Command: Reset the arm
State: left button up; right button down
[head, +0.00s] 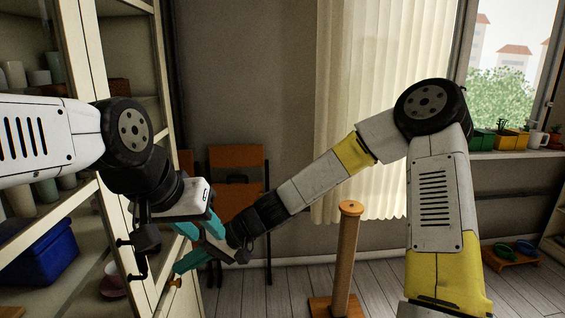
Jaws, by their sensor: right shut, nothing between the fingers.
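My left gripper (201,228) hangs in front of the cabinet at the left, with its teal fingers pointing down and a gap between them. It appears empty. My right arm rises at the right, bends at a high elbow and reaches down to the left. My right gripper (188,264) is shut and empty, just below the left one, with its teal fingers pointing left and down. The two hands overlap in the picture, and I cannot tell whether they touch.
An open cabinet (87,50) with cups and a blue bin (44,255) stands at the left. Orange chairs (238,158) are behind the hands. A wooden post (347,250) stands on the floor in the middle. Potted plants (509,139) line the windowsill at the right.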

jog(key=s+d+r+m+t+h, duration=0.1)
jog(key=d+r, duration=0.4)
jog(key=d, duration=0.7)
jog(key=s+d+r+m+t+h, duration=0.2)
jog(key=s+d+r+t+h, duration=0.2)
jog(key=d, duration=0.8)
jog(key=s+d+r+m+t+h, duration=0.1)
jog(key=d+r, duration=0.5)
jog(key=d, duration=0.6)
jog(key=s+t+h, duration=0.1)
jog(key=t+h, duration=0.1)
jog(key=h, duration=0.1)
jog(key=shift+s+d+r+m, duration=0.15)
jog(key=shift+s+d+m, duration=0.15)
jog(key=shift+s+m, duration=0.1)
